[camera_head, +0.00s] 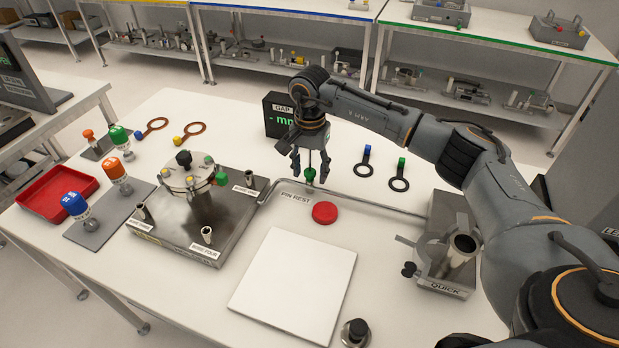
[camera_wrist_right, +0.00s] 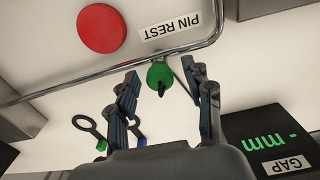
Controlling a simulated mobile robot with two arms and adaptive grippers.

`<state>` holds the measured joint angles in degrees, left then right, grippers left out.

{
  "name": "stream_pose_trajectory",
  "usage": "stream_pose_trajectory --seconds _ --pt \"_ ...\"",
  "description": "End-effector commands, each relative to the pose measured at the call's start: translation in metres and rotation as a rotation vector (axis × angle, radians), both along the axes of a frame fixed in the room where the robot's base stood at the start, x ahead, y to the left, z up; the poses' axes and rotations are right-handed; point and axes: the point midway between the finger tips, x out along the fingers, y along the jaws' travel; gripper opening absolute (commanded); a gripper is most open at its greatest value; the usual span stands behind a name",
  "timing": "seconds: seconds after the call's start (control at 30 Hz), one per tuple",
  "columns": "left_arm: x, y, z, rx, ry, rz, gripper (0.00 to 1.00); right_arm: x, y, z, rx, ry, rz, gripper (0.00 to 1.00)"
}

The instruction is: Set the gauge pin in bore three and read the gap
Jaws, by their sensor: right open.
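My right gripper (camera_head: 310,164) is open, fingers pointing down above the table's middle. In the right wrist view a green rounded piece with a dark tip (camera_wrist_right: 160,76) lies between and beyond the open fingers, against the metal pipe; I cannot tell whether they touch it. A steel block (camera_head: 178,243) at left carries a round flanged chamber and several short tubes with labels; one seems to read bore four, the others are too small to read. Several pins with coloured heads, such as a blue one (camera_head: 75,205), stand at left; which is the gauge pin is unclear. The GAP display (camera_head: 279,115) shows a dash and mm. My left gripper is out of view.
A red disc (camera_head: 325,212) lies by the PIN REST label (camera_head: 295,198). A bent metal pipe (camera_head: 375,203) crosses the table to a fixture (camera_head: 445,250). A white plate (camera_head: 295,285) lies in front. A red tray (camera_head: 57,193) is at far left. Ring-handled tools lie behind.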

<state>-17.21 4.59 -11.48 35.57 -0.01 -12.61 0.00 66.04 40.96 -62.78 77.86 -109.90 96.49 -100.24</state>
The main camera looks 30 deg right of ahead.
Motion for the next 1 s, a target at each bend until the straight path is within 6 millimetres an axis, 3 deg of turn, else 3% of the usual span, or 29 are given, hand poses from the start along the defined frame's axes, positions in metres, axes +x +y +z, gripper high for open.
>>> stream_pose_trajectory --seconds 0.13,0.4,1.0 --pt "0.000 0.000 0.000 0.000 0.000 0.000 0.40 0.000 0.000 0.000 0.000 0.000 0.000 0.51" --pt "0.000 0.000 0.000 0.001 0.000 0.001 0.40 0.000 0.000 0.000 0.000 0.000 0.000 0.00" --pt "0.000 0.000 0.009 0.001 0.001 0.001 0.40 0.001 0.000 0.016 0.001 -0.002 0.000 0.00"
